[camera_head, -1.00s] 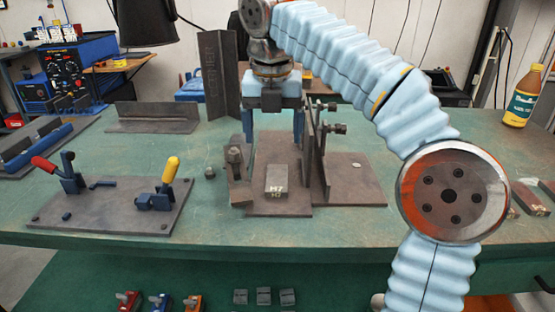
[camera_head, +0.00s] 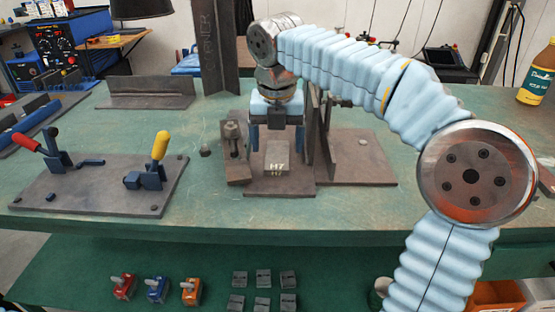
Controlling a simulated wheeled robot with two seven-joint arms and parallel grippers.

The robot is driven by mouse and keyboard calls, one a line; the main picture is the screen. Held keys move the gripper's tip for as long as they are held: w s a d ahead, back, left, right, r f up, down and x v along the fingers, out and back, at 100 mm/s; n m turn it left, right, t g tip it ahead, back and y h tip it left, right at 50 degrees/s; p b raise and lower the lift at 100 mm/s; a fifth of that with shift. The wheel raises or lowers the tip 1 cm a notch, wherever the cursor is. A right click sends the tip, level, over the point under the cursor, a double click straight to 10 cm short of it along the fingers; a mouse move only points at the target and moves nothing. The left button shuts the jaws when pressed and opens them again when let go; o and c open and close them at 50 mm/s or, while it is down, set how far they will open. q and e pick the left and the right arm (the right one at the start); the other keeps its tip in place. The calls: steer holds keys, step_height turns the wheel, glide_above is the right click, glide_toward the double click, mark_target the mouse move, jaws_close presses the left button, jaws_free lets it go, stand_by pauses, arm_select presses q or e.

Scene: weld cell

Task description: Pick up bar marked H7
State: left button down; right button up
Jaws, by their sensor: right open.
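The bar marked H7 (camera_head: 277,159) is a small grey block with H7 lettered on its top and front. It lies on a brown steel plate (camera_head: 280,188) of the fixture on the green bench. My right gripper (camera_head: 277,142) points down right at the bar, with its blue fingers apart, one at the left and one at the right of the bar's far part. It is open; I cannot tell whether either finger touches the bar. The far end of the bar is partly hidden by the gripper. My left gripper is not in view.
An upright steel plate (camera_head: 326,140) stands close at the gripper's right, and a bolted clamp block (camera_head: 234,155) close at its left. A plate with red and yellow toggle clamps (camera_head: 100,190) lies left. The green bench (camera_head: 225,215) is clear in front.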

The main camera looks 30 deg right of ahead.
step_height(320, 180, down, 2)
steer(key=shift+w+d+f, duration=0.1)
steer(key=shift+w+f, duration=0.05)
steer(key=shift+f, duration=0.05)
steer(key=shift+c, duration=0.2)
steer(key=shift+r, duration=0.1)
jaws_close()
steer(key=shift+r, duration=0.1)
